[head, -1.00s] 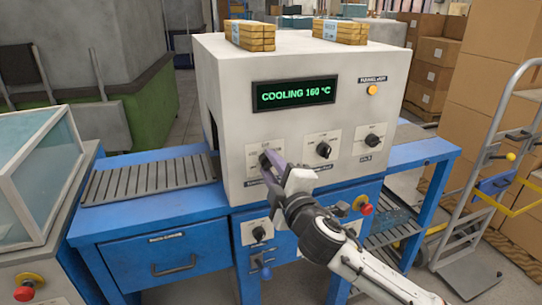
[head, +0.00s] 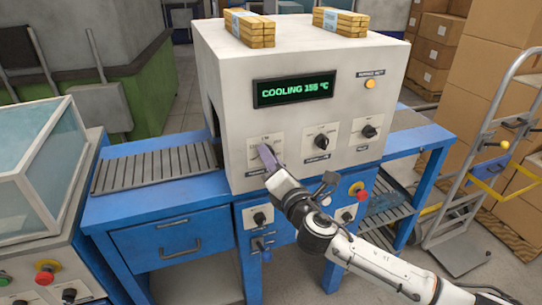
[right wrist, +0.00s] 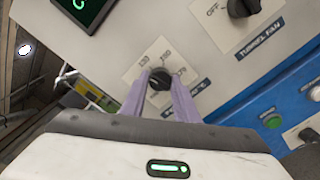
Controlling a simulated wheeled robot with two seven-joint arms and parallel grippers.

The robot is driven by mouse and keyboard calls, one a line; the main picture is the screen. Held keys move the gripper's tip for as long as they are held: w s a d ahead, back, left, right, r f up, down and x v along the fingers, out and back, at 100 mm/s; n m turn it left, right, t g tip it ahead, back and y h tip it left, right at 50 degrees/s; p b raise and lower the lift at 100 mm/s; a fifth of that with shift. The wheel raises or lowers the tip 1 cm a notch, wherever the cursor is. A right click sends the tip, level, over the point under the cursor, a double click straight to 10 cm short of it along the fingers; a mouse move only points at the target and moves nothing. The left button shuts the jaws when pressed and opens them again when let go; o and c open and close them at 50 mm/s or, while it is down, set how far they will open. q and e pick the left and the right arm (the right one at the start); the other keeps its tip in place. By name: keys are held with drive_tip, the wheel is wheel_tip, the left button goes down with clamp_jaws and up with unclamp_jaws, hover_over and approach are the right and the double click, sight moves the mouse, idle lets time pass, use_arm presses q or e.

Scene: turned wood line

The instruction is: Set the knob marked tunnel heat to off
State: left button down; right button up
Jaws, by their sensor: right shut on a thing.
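The knob held by my right gripper (head: 268,158) is a black dial (right wrist: 159,78) at the left of the white machine's panel. In the right wrist view my purple fingers are shut on it from both sides. Its plate (right wrist: 146,63) carries small numbers. The label below is partly covered and I cannot read it. The dial's pointer direction is hidden. The display (head: 293,89) reads COOLING and about 155 °C in green. My left gripper is not in view.
The middle knob (head: 320,142) has a TUNNEL FAN label in the right wrist view. Another knob (head: 369,131) is to its right. A red stop button (head: 362,195) and a lower knob (head: 259,218) are below. A roller conveyor (head: 155,169) lies left, a hand truck (head: 490,170) right.

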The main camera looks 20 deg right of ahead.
drive_tip(key=n, duration=2.1)
drive_tip(key=shift+n, duration=0.5)
drive_tip(key=o, duration=1.1)
drive_tip(key=shift+c, duration=0.2)
drive_tip(key=s, duration=1)
drive_tip(key=shift+s+d+b, duration=0.15)
drive_tip(key=shift+b, duration=0.15)
